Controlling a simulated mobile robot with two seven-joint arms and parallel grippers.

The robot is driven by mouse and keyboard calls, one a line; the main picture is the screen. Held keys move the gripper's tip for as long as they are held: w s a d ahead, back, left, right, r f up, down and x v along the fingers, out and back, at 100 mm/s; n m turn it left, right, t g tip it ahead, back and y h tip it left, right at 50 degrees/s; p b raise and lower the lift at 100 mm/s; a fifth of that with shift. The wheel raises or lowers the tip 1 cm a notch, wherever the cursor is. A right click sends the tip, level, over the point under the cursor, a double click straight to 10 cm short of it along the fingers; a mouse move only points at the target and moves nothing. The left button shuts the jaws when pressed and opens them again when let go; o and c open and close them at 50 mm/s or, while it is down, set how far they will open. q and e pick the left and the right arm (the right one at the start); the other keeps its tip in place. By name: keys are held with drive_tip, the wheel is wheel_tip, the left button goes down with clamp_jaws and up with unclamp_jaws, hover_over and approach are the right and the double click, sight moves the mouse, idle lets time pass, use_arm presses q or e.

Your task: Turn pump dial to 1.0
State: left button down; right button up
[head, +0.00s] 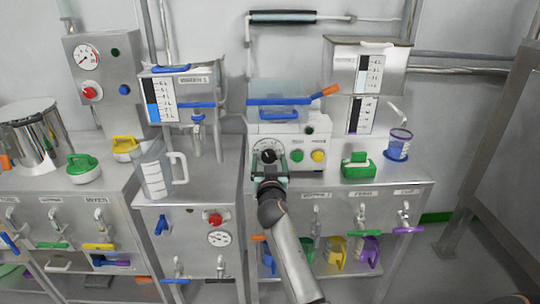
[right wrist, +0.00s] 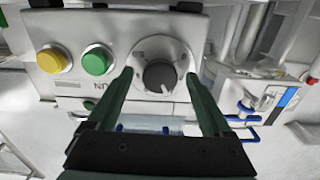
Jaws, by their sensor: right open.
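The pump dial (head: 268,156) is a dark round knob on a pale scale disc, on the front of the white pump housing (head: 285,131). In the right wrist view the dial (right wrist: 160,76) has a light pointer mark at its lower edge. The scale numbers are too small to read. My right gripper (head: 269,175) is open in front of the dial. In the right wrist view its two fingers reach up on either side of the knob, with a gap on each side. I cannot tell how far the tips are from the panel. My left gripper is not in view.
A green button (head: 297,156) and a yellow button (head: 318,156) sit right of the dial. A clear jug (head: 155,170) stands on the left counter. Valves line the cabinet fronts below.

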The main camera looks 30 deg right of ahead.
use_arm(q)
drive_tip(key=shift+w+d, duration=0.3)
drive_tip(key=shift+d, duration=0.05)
use_arm(e)
drive_tip(key=shift+w+d, duration=0.2)
drive_tip(key=shift+w, duration=0.2)
drive_tip(key=shift+c, duration=0.3)
clamp_jaws()
drive_tip(key=shift+n, duration=0.3)
drive_tip(key=n, duration=0.3)
drive_tip(key=shift+r+n, duration=0.1)
drive_tip(key=shift+n, duration=0.3)
use_arm(q)
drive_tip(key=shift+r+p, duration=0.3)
drive_tip(key=shift+p, duration=0.2)
use_arm(e)
drive_tip(key=n, duration=0.5)
drive_tip(key=shift+n, duration=0.3)
